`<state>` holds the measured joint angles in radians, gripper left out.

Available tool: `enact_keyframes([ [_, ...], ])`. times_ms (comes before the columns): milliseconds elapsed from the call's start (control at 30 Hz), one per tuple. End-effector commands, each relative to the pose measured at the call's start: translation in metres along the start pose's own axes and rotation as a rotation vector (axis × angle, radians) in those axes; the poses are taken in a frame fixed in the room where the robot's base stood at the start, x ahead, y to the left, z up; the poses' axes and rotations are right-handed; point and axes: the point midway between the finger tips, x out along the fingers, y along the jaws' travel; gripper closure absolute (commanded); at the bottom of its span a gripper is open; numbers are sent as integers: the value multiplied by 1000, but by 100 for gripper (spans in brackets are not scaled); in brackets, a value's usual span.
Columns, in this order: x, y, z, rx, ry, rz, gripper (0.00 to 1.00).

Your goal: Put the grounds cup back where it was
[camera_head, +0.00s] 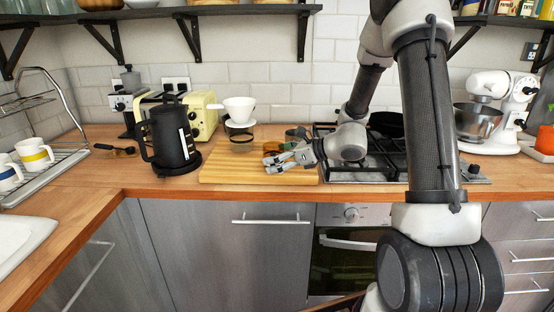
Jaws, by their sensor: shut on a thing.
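My gripper (270,162) is low over the right part of the wooden board (225,176), with its fingers pointing left. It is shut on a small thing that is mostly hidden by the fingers. I take this for the grounds cup, but its shape is too small to make out. A small amber-brown thing (273,147) shows just behind the fingers. I cannot tell if it is part of what I hold. A white dripper (239,109) sits on a glass carafe (241,136) at the back of the board, left of my gripper.
A black kettle (173,138) stands left of the board, with a cream toaster (203,115) behind it. A dark small vessel (296,134) is behind my gripper. The gas hob (350,172) lies to the right. The board's front left is clear.

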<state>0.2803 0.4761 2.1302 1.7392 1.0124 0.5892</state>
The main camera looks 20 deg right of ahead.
Motion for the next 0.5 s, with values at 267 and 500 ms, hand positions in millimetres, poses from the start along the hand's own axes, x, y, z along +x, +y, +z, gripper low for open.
enact_keyframes([
  [267,1,0,-2,-1,-1,-1,34],
  [500,2,0,-4,-1,0,0,0],
])
